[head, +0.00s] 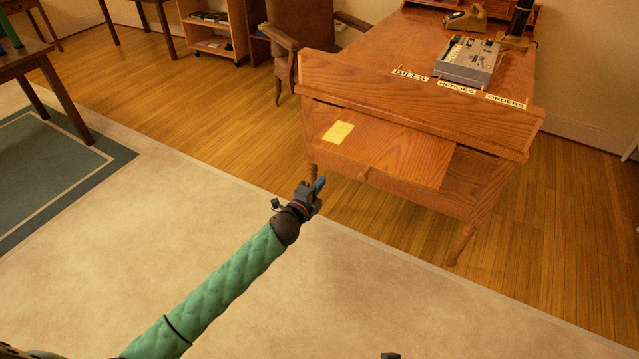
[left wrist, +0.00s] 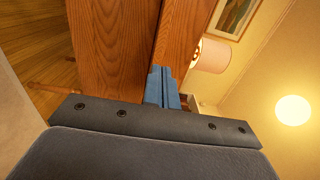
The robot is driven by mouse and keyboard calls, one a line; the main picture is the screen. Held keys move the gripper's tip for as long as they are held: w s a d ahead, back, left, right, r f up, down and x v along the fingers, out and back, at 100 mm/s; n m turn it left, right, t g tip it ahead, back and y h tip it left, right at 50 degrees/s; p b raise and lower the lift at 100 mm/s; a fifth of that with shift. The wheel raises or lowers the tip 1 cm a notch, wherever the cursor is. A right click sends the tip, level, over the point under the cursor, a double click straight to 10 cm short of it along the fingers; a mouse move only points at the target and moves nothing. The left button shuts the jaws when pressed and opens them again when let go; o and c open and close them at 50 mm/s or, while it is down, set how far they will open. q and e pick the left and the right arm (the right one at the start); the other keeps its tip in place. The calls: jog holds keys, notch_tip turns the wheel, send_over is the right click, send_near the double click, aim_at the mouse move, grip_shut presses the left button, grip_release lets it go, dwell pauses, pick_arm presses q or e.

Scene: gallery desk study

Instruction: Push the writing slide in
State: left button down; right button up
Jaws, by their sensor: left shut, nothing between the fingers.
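The writing slide (head: 398,155) is a flat wooden board sticking out from the near side of the wooden desk (head: 420,105), below its raised back panel. A yellow note (head: 338,132) lies on its left part, and a small knob shows on its front edge. My left gripper (head: 319,186) is shut and empty, on the near side of the slide's left end; a small gap seems to separate them. In the left wrist view its blue fingers (left wrist: 162,88) are together before wooden surfaces (left wrist: 112,45). I cannot tell there whether they touch.
A grey machine (head: 466,62) and a telephone (head: 466,18) stand on the desk top. Labels reading BILLS, REPLIES and ORDERS line the back panel. A brown chair (head: 305,30) is behind the desk's left end. The floor before the desk is clear.

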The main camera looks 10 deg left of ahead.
aim_at(341, 157)
pick_arm(q)
jog(key=p+x, duration=0.1)
jog(key=x, duration=0.9)
jog(key=shift+w+p, duration=0.25)
jog(key=shift+p, duration=0.05)
jog(key=shift+w+d, duration=0.15)
jog(key=shift+w, duration=0.2)
pick_arm(e)
jog(key=d+r, duration=0.2)
jog(key=shift+s+d+r+g+h, duration=0.25)
jog(key=shift+s+d+g+h, duration=0.05)
jog(key=shift+s+h, duration=0.1)
jog(key=shift+w, duration=0.1)
